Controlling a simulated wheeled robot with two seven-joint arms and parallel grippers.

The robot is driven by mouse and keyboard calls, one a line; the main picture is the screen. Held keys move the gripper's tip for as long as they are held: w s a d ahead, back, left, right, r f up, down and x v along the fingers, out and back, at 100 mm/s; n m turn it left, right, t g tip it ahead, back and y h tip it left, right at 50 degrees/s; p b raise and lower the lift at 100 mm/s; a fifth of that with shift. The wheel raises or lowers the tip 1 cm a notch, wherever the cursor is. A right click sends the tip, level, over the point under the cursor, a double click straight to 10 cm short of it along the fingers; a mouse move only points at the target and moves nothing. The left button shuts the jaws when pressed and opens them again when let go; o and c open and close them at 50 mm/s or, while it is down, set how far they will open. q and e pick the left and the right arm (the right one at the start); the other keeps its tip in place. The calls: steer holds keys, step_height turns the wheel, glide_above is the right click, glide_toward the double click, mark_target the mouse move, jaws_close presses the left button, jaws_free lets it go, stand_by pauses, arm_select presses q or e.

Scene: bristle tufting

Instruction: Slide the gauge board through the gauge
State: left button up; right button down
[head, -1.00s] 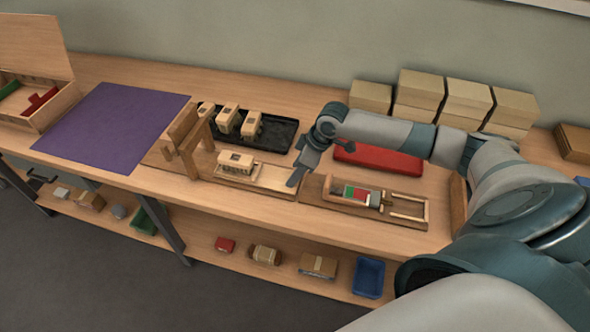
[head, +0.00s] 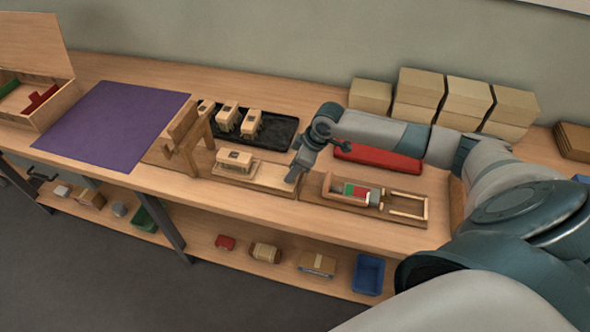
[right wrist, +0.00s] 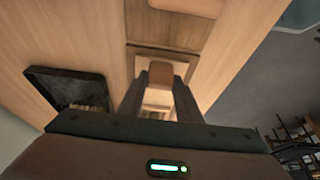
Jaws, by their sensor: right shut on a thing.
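The gauge (head: 187,131) is an upright wooden frame on a base, left of the board. The gauge board, a pale wooden board (head: 275,177), lies flat on the bench to the right of the gauge, with a wooden block (head: 235,158) on its left part. My right gripper (head: 293,176) is at the board's right end, pointing down. In the right wrist view its fingers (right wrist: 160,75) are closed about a small brown wooden piece at that end, and pale wood shows between them. The exact contact is partly hidden by the fingers. My left gripper is out of view.
A black tray (head: 284,134) with several wooden blocks lies behind the board. A wooden fixture (head: 330,201) with coloured parts is close on the right. A red case (head: 375,160) and stacked boxes (head: 418,92) stand behind. A purple mat (head: 115,125) lies left of the gauge.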

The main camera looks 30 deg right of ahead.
steer(key=w+a, duration=0.8)
steer(key=w, duration=0.1)
steer(key=shift+w+b, duration=0.1)
steer(key=shift+b, duration=0.25)
steer(key=w+a+b, duration=0.1)
steer(key=w+a, duration=0.1)
steer(key=w, duration=0.1)
steer(key=w+a+b, duration=0.1)
steer(key=w+a, duration=0.2)
steer(key=w+a+b, duration=0.2)
steer(key=w+a, duration=0.1)
steer(key=w, duration=0.1)
steer(key=shift+a, duration=0.25)
steer(key=shift+w+a+r+b, duration=0.1)
steer(key=shift+w+a+b, duration=0.2)
steer(key=shift+w+a, duration=0.25)
steer(key=shift+d, duration=0.1)
steer(key=c, duration=1.3)
jaws_free()
steer(key=shift+d, duration=0.1)
